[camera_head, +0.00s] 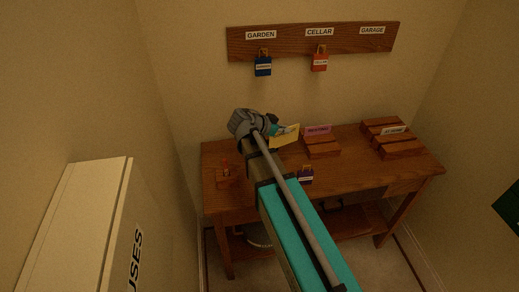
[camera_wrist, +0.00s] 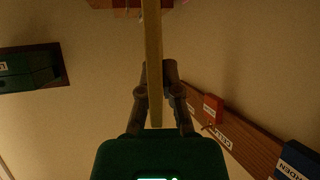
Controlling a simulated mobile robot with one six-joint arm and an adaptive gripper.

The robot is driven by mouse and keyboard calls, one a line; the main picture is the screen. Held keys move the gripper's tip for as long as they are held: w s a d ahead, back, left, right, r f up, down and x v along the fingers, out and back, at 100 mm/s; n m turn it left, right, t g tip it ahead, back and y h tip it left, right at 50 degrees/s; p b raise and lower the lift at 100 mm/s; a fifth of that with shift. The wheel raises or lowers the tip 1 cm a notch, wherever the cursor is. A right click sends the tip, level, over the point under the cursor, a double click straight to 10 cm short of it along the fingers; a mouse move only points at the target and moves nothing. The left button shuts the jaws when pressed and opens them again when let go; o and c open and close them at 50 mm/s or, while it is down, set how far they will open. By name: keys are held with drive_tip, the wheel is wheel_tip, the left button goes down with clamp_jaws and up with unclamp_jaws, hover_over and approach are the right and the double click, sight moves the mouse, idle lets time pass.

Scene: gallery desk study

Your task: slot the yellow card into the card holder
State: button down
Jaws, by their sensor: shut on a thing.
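My gripper (camera_head: 279,130) is shut on the yellow card (camera_head: 285,138) above the back of the wooden desk. The wrist view shows the card (camera_wrist: 153,60) almost edge-on, a long thin strip between my fingers (camera_wrist: 155,100). A stepped wooden card holder (camera_head: 322,151) with a purple card (camera_head: 318,130) stands just right of the yellow card. A larger stepped wooden holder (camera_head: 400,149) with a pale card (camera_head: 393,130) stands farther right. I cannot tell which holder is meant. My arm hides part of the desk.
The desk (camera_head: 362,174) has open surface in front of the holders. A dark blue tagged object (camera_head: 305,175) stands near its front edge, and a small orange item (camera_head: 226,168) at left. A wall rail (camera_head: 290,40) holds blue (camera_head: 263,67) and orange (camera_head: 320,62) tagged items.

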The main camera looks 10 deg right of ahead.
drive_tip(key=s+a+m+g, duration=0.1)
drive_tip(key=a+m+g, duration=0.2)
drive_tip(key=a, duration=0.3)
drive_tip(key=shift+a+r+m+g+h, duration=0.15)
drive_tip(key=shift+a+m+g+h, duration=0.05)
drive_tip(key=shift+m+g+h, duration=0.1)
drive_tip(key=shift+w, duration=0.15)
drive_tip(key=w+f+b, duration=0.2)
drive_tip(key=w, duration=0.2)
drive_tip(key=w+f+b, duration=0.3)
drive_tip(key=w, duration=0.1)
drive_tip(key=w+f+b, duration=0.2)
drive_tip(key=w+f, duration=0.1)
drive_tip(key=w, duration=0.1)
drive_tip(key=shift+d+b, duration=0.15)
drive_tip(key=shift+b, duration=0.15)
drive_tip(key=shift+w+f+b, duration=0.5)
drive_tip(key=shift+b, duration=0.05)
drive_tip(key=shift+w+f+b, duration=0.2)
drive_tip(key=shift+f+b, duration=0.85)
drive_tip(key=shift+w+f+b, duration=0.2)
drive_tip(key=shift+f+b, duration=0.8)
